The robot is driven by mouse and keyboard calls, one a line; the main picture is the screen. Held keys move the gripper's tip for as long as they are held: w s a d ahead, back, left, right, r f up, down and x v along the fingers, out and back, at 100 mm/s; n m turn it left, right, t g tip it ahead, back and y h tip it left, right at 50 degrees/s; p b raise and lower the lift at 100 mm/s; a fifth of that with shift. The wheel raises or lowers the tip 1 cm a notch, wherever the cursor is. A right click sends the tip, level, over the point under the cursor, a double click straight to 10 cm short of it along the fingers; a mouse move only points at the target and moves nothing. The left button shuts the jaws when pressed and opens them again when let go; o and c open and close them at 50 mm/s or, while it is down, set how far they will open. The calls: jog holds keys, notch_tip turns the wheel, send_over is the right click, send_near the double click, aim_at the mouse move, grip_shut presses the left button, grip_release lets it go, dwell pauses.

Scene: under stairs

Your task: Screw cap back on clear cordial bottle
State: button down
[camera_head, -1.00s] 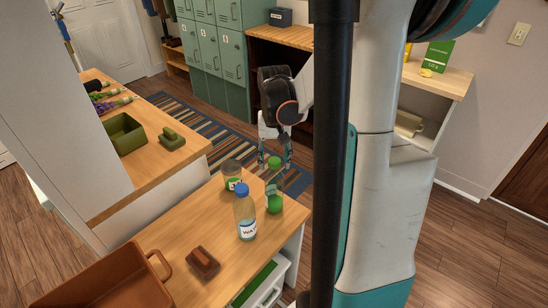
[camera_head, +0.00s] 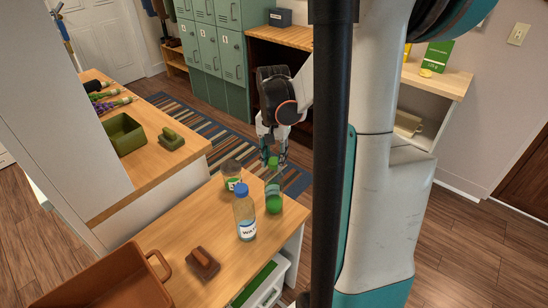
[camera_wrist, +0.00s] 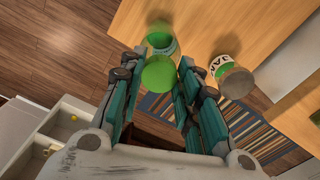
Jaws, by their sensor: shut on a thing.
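The clear cordial bottle (camera_head: 274,197) stands upright near the table's far right edge, with green liquid at its bottom. In the wrist view the bottle (camera_wrist: 161,42) shows from above, partly hidden by the cap. The green cap (camera_wrist: 159,73) is between the fingers of my gripper (camera_wrist: 160,63), which is shut on it. In the head view the cap (camera_head: 273,162) appears at the bottle's top, under my gripper (camera_head: 272,156). I cannot tell whether it is seated on the neck.
A water bottle (camera_head: 244,216) with a blue cap and a labelled jar (camera_head: 231,175) stand close left of the cordial bottle. The jar (camera_wrist: 232,78) is right of my fingers in the wrist view. A brown block (camera_head: 203,263) and brown tray (camera_head: 110,281) are nearer.

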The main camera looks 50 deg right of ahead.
aim_at(273, 161)
dwell(0.4)
jog(key=c, duration=0.6)
grip_release()
jog(key=shift+r, duration=0.1)
jog(key=shift+r+p, duration=2.3)
jog(key=shift+r, duration=0.65)
